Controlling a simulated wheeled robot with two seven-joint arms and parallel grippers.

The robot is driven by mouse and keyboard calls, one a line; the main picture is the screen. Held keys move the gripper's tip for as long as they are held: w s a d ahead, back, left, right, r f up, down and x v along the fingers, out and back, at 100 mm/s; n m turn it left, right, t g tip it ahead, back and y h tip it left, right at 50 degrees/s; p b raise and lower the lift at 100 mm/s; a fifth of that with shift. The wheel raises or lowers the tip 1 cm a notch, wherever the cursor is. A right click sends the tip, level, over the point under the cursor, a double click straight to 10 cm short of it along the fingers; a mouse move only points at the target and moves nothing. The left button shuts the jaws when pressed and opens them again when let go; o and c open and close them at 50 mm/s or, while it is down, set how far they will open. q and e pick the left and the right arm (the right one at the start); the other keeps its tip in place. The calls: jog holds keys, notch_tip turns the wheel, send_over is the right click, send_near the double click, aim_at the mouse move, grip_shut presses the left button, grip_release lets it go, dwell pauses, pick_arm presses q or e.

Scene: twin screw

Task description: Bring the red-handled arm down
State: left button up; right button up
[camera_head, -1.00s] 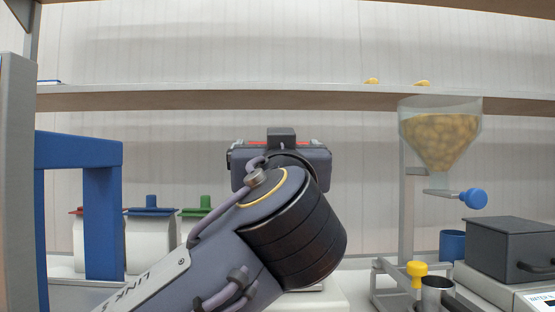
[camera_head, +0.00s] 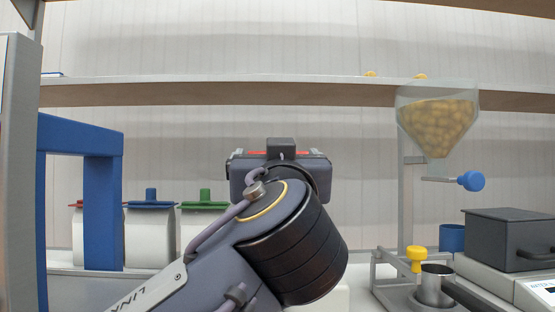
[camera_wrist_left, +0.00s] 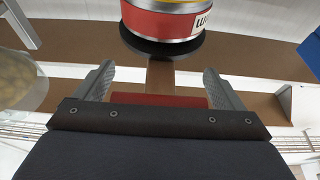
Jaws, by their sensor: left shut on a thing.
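My left gripper (camera_head: 280,150) is at the middle of the head view, with its arm coming up from the lower left. A thin red strip (camera_head: 285,154), probably the red handle, shows along its far edge. In the left wrist view, the gripper (camera_wrist_left: 157,86) has a finger at each side of a red bar (camera_wrist_left: 160,100) and is shut on it. The palm hides part of the bar. A brown piece (camera_wrist_left: 160,76) shows just past the bar; I cannot tell whether it belongs to the arm. The rest of the red-handled arm is hidden in the head view. My right gripper is not in view.
A red and black cylinder (camera_wrist_left: 170,20) is just past the fingers in the wrist view. A blue frame (camera_head: 100,190) and lidded jars (camera_head: 150,240) stand left. A hopper (camera_head: 437,122), metal cup (camera_head: 434,285) and grey box (camera_head: 510,238) stand right. A shelf (camera_head: 220,94) crosses behind.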

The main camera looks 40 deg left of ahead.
pick_arm(q)
jog(key=shift+d, duration=0.1)
jog(key=o, duration=1.1)
jog(key=shift+s, duration=0.15)
jog(key=p+v, duration=0.1)
jog(key=v, duration=0.6)
jog(key=shift+s+d+f, duration=0.1)
jog(key=shift+s+d, duration=0.15)
